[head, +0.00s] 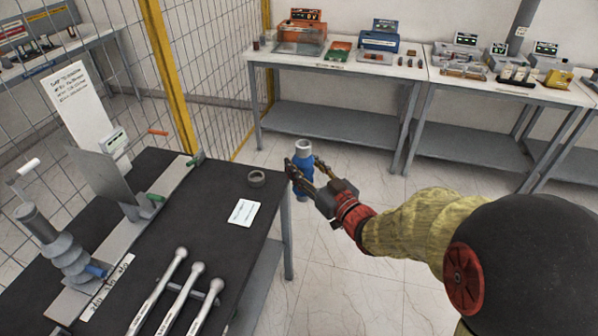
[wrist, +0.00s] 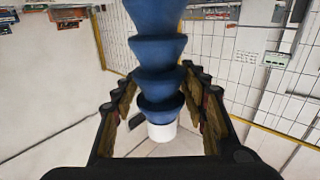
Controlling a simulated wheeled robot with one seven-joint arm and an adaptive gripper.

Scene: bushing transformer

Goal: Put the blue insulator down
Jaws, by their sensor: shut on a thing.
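The blue insulator (head: 303,172) is upright in my gripper (head: 306,180), off the right edge of the black-topped table (head: 222,182). Its pale grey top end shows in the head view, and its lower part is partly hidden by the fingers. In the wrist view the ribbed blue insulator (wrist: 158,55) stands between the two fingers (wrist: 160,110), with a white end piece. My gripper is shut on it. A dark ring (head: 257,179) and a white label card (head: 243,212) lie on the table near its right edge.
Several silver-headed tools (head: 172,290) lie at the front. Work tables with boxes (head: 340,68) stand at the back. A wire fence with a yellow post (head: 168,75) stands behind the table.

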